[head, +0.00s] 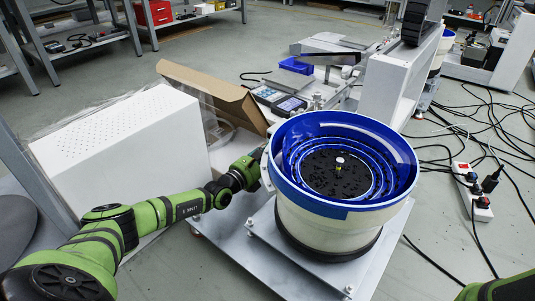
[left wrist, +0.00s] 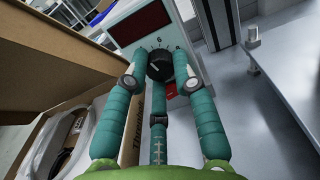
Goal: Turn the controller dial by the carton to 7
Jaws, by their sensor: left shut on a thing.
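The black controller dial (left wrist: 159,66) is on the pale front of the controller (left wrist: 187,12), below a dark red display, in the left wrist view. The number it points to is too small to read. My left gripper (left wrist: 160,81) has its teal fingers closed on both sides of the dial. The open cardboard carton (left wrist: 55,50) stands beside the controller on the left; it also shows in the head view (head: 222,94). In the head view my left arm reaches behind the feeder bowl, which hides the fingers and the dial. My right gripper is out of view.
The blue-rimmed feeder bowl (head: 318,214) stands on a metal plate, close right of my left wrist. A white perforated box (head: 120,145) is behind my left forearm. A red switch (left wrist: 172,91) sits below the dial. Cables and a power strip (head: 471,192) lie on the floor at right.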

